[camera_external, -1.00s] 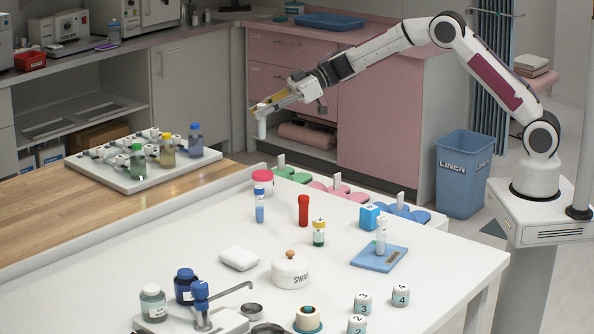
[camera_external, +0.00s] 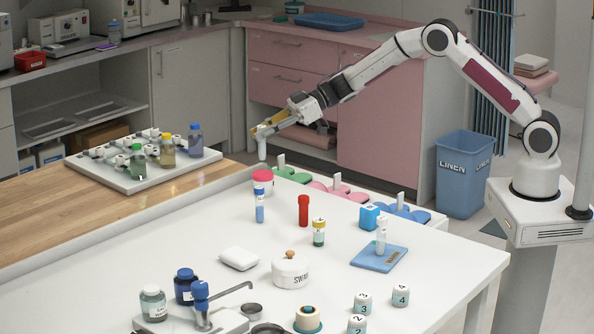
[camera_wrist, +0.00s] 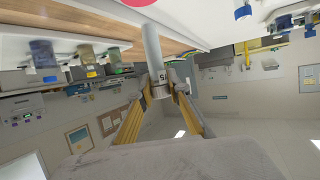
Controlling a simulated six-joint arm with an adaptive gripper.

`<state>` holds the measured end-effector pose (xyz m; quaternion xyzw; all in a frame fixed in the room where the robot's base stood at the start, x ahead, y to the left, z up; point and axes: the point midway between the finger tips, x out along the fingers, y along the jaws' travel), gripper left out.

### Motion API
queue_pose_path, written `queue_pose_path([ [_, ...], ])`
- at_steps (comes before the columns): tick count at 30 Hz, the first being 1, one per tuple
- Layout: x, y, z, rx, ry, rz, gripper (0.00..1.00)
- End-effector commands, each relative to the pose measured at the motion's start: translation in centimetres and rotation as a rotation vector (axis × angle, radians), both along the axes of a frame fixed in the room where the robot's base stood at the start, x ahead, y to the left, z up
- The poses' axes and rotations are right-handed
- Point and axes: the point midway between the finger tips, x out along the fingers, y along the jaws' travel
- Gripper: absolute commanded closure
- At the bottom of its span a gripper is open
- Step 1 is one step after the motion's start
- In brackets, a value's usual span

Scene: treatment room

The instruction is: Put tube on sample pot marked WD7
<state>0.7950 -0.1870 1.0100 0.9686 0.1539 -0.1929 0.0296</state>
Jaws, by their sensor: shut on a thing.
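My gripper (camera_external: 262,132) is shut on a pale grey tube (camera_external: 262,149), which hangs down from its yellow fingers. In the wrist view the tube (camera_wrist: 153,45) sits between the fingertips, its capped end close to them. In the external view the tube appears just above a red-lidded white pot (camera_external: 263,188), apart from it; part of a red lid (camera_wrist: 105,20) shows at the top of the wrist view. A small yellow-lidded pot (camera_external: 319,238) stands farther forward on the white table. I cannot read WD7 on any pot.
A blue-capped tube (camera_external: 259,208) and a red tube (camera_external: 303,210) stand nearby on the table. A white tray (camera_external: 130,180) with several bottles is on the wooden counter. A lidded white jar (camera_external: 291,272) stands in front.

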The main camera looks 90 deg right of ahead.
Motion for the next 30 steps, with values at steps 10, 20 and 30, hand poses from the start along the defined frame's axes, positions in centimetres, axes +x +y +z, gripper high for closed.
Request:
queue_pose_path([
  [10, 0.0, 0.0, -0.7, 0.001, 0.001, 0.001, 1.0],
  [20, 0.0, 0.0, -3.6, 0.002, 0.002, 0.0, 1.0],
  [30, 0.0, 0.0, -3.8, 0.0, 0.0, 0.0, 1.0],
])
